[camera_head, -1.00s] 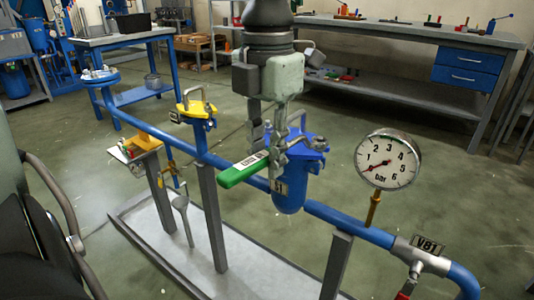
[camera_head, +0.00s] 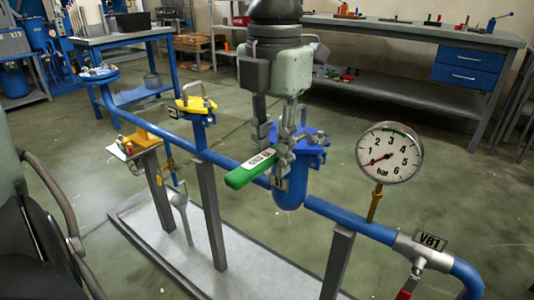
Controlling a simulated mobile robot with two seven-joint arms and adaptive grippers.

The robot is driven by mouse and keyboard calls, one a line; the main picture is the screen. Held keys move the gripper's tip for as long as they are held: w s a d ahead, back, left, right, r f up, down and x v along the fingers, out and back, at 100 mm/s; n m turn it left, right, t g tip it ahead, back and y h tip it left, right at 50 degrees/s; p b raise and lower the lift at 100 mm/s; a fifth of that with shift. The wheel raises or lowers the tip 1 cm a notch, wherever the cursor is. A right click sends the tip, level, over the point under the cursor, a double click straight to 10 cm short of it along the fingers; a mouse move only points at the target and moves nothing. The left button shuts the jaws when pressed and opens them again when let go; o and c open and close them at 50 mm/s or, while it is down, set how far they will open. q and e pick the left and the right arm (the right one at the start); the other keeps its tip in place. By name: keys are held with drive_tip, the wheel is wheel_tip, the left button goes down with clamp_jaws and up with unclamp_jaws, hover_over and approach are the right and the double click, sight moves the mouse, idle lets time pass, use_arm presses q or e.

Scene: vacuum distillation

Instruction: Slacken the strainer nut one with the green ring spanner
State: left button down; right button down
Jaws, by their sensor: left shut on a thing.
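The green ring spanner (camera_head: 250,169) has a green handle with a white label, pointing to the lower left. My left gripper (camera_head: 287,138) comes down from the top middle and is shut on the spanner near its metal head. The blue strainer (camera_head: 289,193) hangs in the pipe below and behind the gripper, with a small tag on its front. Its blue lid (camera_head: 315,145) shows to the right of the fingers. The strainer nut one is hidden or too small to tell, and I cannot tell whether the ring sits around it. My right gripper is not in view.
The blue pipe (camera_head: 345,224) runs across the front on grey posts. A pressure gauge (camera_head: 389,152) stands on it at the right, near the V81 tag (camera_head: 430,240). A yellow-lidded fitting (camera_head: 195,105) is at the left. A workbench (camera_head: 420,35) stands behind on open floor.

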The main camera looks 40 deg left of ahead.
use_arm(q)
drive_tip(key=shift+d+n, duration=0.6)
drive_tip(key=shift+d, duration=0.15)
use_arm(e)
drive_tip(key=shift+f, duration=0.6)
use_arm(q)
drive_tip(key=shift+f+b, duration=0.1)
drive_tip(key=shift+b, duration=0.25)
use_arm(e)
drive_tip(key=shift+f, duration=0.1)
use_arm(q)
drive_tip(key=shift+w+d+n+b, duration=0.15)
drive_tip(key=shift+d+n+b, duration=0.3)
drive_tip(key=shift+d+n, duration=0.15)
drive_tip(key=shift+w+d+n+b, duration=0.15)
drive_tip(key=shift+d+n+b, duration=0.3)
drive_tip(key=shift+d, duration=0.2)
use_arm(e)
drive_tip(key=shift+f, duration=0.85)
